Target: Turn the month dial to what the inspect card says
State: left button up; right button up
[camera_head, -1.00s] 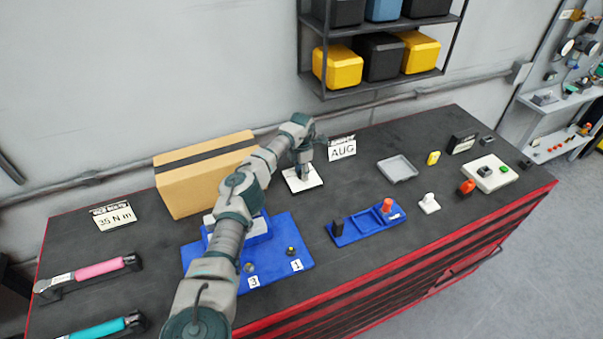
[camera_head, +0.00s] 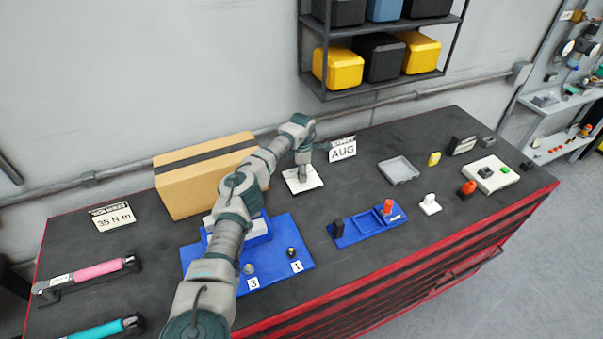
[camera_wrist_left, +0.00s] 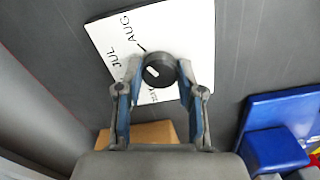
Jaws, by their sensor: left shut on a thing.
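The inspect card (camera_head: 343,150) stands at the back of the bench and reads AUG. The month dial's white plate (camera_head: 303,181) lies flat in front of it. In the left wrist view the plate (camera_wrist_left: 190,30) shows the labels JUL and AUG; another label is partly hidden. The round dark knob (camera_wrist_left: 158,71) with a white mark sits between the fingers of my left gripper (camera_wrist_left: 159,72), which is shut on it. A short dark line on the plate lies near AUG. In the head view my left gripper (camera_head: 303,162) reaches down onto the plate. My right gripper is not seen.
A cardboard box (camera_head: 200,178) stands left of the plate, close to my left arm. A blue base (camera_head: 290,235) with numbered tags lies in front. A blue tray (camera_head: 368,225), a grey tray (camera_head: 398,170) and several small parts lie to the right.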

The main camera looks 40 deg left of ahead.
pick_arm(q)
jog(key=shift+d+f, duration=0.1)
jog(key=shift+f, duration=0.05)
jog(key=o, duration=0.9)
jog(key=shift+o, duration=1.2)
jog(key=shift+w+f, duration=0.1)
jog(key=shift+w, duration=0.15)
notch_tip(320, 180, up, 12)
jog(key=shift+w+a+f, duration=0.1)
jog(key=shift+a+f, duration=0.05)
jog(key=shift+a, duration=0.05)
